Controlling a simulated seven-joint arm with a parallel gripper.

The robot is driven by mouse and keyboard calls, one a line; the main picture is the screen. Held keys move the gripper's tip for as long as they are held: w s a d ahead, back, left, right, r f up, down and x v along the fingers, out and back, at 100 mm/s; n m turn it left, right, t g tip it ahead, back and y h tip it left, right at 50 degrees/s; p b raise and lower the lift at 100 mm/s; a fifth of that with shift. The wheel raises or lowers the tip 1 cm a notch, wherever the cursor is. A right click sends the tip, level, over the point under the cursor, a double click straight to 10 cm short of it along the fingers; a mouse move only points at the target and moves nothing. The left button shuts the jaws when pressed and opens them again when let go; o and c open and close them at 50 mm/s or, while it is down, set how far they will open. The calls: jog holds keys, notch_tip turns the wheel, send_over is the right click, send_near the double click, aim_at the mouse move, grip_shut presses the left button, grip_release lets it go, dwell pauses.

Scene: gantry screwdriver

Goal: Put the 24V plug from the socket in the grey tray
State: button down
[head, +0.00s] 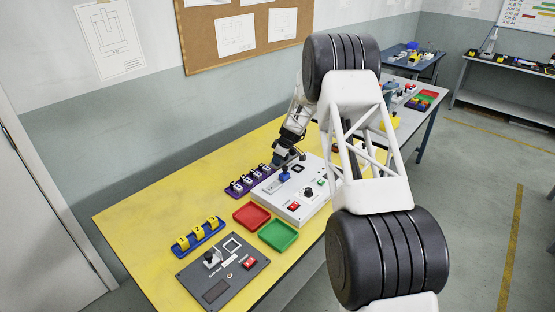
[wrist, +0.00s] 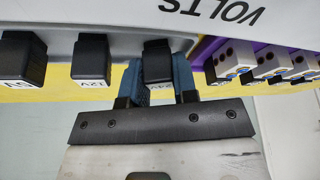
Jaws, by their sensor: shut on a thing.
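My gripper (wrist: 160,85) has its blue fingers on both sides of a black plug (wrist: 158,60) and is shut on it. The plug's label is mostly hidden, so I cannot read it as 24V. The plug stands in line with two black plugs marked 12V (wrist: 91,57) and 5V (wrist: 22,58), at a grey tray (wrist: 120,44). I cannot tell whether the held plug is seated or just above it. In the head view my gripper (head: 284,158) is at the far edge of the white panel (head: 306,205), and the held plug cannot be made out there.
A purple rack (head: 236,190) with white plugs stands close to my gripper. A red tray (head: 251,215), a green tray (head: 278,236), a blue rack (head: 203,238) with yellow plugs and a dark panel (head: 222,275) lie nearer. The yellow table (head: 150,205) is bare at left.

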jog(key=shift+f, duration=0.15)
jog(key=c, duration=1.2)
grip_release()
jog(key=shift+v, duration=6.15)
jog(key=shift+s, duration=0.1)
